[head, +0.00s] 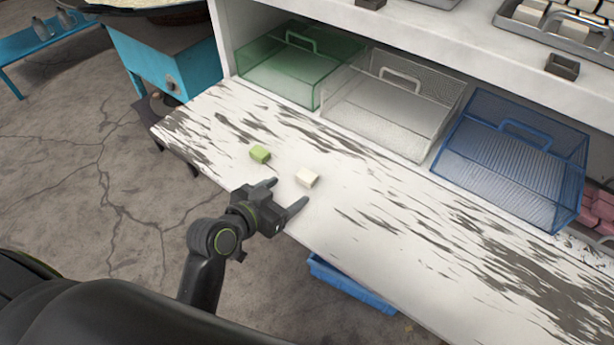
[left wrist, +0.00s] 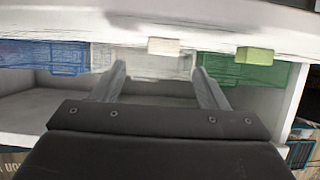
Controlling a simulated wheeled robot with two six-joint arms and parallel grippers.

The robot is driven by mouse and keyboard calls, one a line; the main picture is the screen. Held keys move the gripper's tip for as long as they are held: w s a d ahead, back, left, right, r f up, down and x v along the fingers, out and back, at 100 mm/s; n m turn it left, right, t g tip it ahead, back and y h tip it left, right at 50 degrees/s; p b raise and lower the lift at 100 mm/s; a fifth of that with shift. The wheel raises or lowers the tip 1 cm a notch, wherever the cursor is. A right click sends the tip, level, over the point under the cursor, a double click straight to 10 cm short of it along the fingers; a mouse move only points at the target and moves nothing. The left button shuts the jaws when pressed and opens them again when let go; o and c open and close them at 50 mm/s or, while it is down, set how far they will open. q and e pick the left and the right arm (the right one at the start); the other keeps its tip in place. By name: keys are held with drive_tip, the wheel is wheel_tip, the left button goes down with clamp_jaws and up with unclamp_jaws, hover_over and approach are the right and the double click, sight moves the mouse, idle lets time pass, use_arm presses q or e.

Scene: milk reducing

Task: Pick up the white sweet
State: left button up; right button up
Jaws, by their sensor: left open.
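The white sweet (head: 307,177) is a small pale block lying on the worn white tabletop (head: 370,225), near its front left part. It also shows in the left wrist view (left wrist: 163,46), ahead of the fingers and around the middle of the picture. My left gripper (head: 285,192) is open and empty, just short of the white sweet on its near side. Its two fingers also show in the left wrist view (left wrist: 160,82), spread apart with nothing between them. My right gripper is not in view.
A green sweet (head: 260,154) lies left of the white one. Green (head: 285,68), white (head: 375,115) and blue (head: 512,165) wire baskets stand along the back under a shelf. The tabletop right of the white sweet is clear. A blue crate (head: 350,284) is below the front edge.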

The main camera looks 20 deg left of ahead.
use_arm(q)
drive_tip(key=x, duration=0.8)
drive_tip(key=shift+w+a+r, duration=0.1)
drive_tip(key=shift+w+a, duration=0.05)
drive_tip(key=shift+a, duration=0.05)
drive_tip(key=c, duration=1.1)
drive_tip(key=shift+o, duration=0.2)
wheel_tip(320, 180, up, 10)
drive_tip(key=shift+r+p, duration=0.1)
drive_tip(key=shift+p, duration=0.85)
wheel_tip(320, 180, up, 9)
drive_tip(key=n+y+p, duration=0.1)
hover_over(303, 179)
drive_tip(key=w+a, duration=0.1)
drive_tip(key=s+a+r+n+y+p, duration=0.1)
drive_tip(key=a+r+n+y, duration=0.2)
drive_tip(key=r, duration=0.7)
drive_tip(key=shift+s+a+r+t+y+p, duration=0.15)
drive_tip(key=shift+s+r+t+y+p, duration=0.05)
drive_tip(key=shift+s+t+y+p, duration=0.1)
